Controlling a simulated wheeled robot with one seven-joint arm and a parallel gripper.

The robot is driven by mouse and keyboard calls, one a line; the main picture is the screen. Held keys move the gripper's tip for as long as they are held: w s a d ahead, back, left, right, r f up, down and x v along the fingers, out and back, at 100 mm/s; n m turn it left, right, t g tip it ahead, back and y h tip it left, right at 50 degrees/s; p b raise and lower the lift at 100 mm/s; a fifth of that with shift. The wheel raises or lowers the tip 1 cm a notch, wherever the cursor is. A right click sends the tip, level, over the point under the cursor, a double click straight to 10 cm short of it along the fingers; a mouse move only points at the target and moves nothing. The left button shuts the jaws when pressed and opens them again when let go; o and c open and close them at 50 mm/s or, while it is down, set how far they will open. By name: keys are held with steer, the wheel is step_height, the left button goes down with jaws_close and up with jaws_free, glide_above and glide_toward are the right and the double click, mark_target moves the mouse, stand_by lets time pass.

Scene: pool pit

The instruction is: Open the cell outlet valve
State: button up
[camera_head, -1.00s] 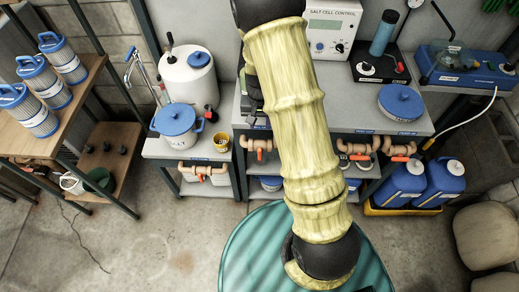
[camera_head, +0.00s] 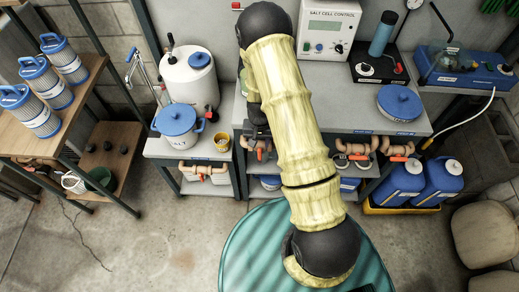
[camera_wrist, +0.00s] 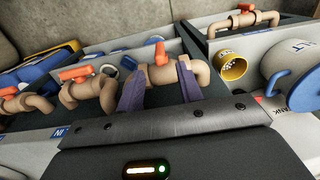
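Several tan pipe valves with orange handles line the bench front. In the wrist view, one valve (camera_wrist: 160,76) with its orange handle (camera_wrist: 160,53) lies between my gripper's fingers; in the head view its orange handle (camera_head: 260,154) shows just below my gripper. My gripper (camera_wrist: 158,88) has two purple fingers spread apart, one on each side of that pipe. I cannot tell whether they touch it. Two more valves, a middle one (camera_wrist: 88,92) and one at the left edge (camera_wrist: 22,103), stand to the left. No readable label shows which valve is the cell outlet.
Another valve (camera_wrist: 243,20), a yellow cup (camera_wrist: 232,66) and a white pot with a blue handle (camera_wrist: 285,75) are at the right in the wrist view. The salt cell control box (camera_head: 328,28) stands behind. A teal round surface (camera_head: 250,245) lies below my arm.

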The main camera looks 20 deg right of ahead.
mark_target(260, 149)
step_height(260, 149, down, 7)
steer(key=shift+r+p, duration=0.2)
steer(key=shift+p, duration=0.35)
jaws_close()
